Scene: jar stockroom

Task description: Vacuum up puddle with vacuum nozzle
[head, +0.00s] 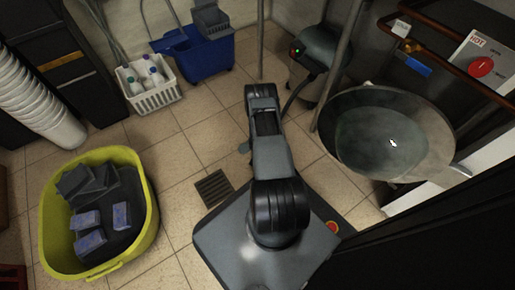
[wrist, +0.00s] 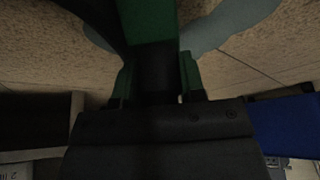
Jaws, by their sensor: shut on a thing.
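In the wrist view my gripper (wrist: 156,82) is shut on the vacuum nozzle (wrist: 148,22), a green bar with a dark section between the fingers. The puddle (wrist: 232,24) is a smooth grey-blue patch on the tiles, showing on both sides of the nozzle. Whether the nozzle touches it cannot be told. In the head view only a small edge of the puddle (head: 245,147) shows left of my arm; the arm hides my gripper and the nozzle. The dark vacuum canister (head: 318,48) with a green light stands at the back, its black hose (head: 293,98) running toward my arm.
A yellow tub (head: 148,222) with dark blocks stands at left. A white crate (head: 155,98) of bottles and a blue bucket (head: 212,62) stand at the back. A large round basin (head: 345,115) is at right. A floor drain (head: 213,188) lies left of my arm.

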